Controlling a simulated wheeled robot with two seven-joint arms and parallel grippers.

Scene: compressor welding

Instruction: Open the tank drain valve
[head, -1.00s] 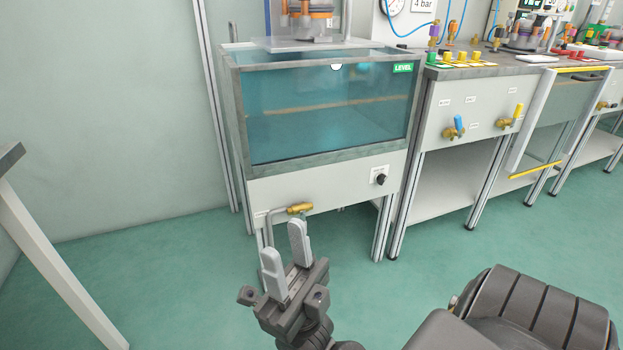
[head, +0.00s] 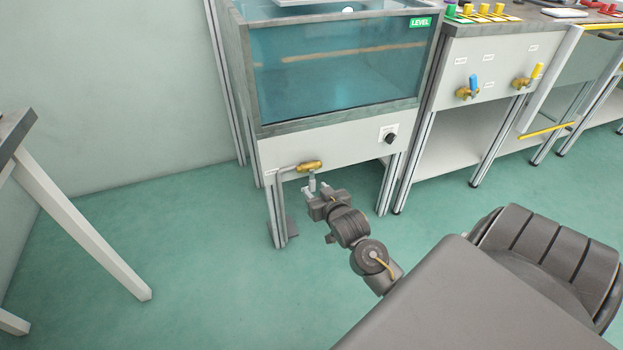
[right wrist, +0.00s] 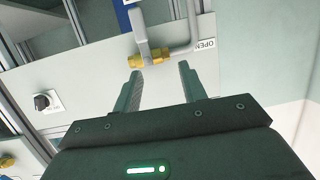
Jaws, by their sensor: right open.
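The tank drain valve has a brass body (head: 310,166) on a grey pipe below the water tank (head: 330,70). A grey piece hangs below the brass in the head view. In the right wrist view the brass body (right wrist: 148,58) has a grey lever (right wrist: 141,30) with blue at its end, and an OPEN label (right wrist: 206,45) is beside the pipe. My right gripper (head: 316,189) is open just below the valve in the head view. In the right wrist view its two fingertips (right wrist: 159,73) are apart and empty, pointing toward the valve and pipe. My left gripper is not in view.
A black knob (head: 390,138) is on the tank's front panel. The bench at right carries a blue-handled valve (head: 470,86) and a yellow-handled valve (head: 530,78). A table leg (head: 80,210) stands at left. Green floor (head: 200,240) is clear between.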

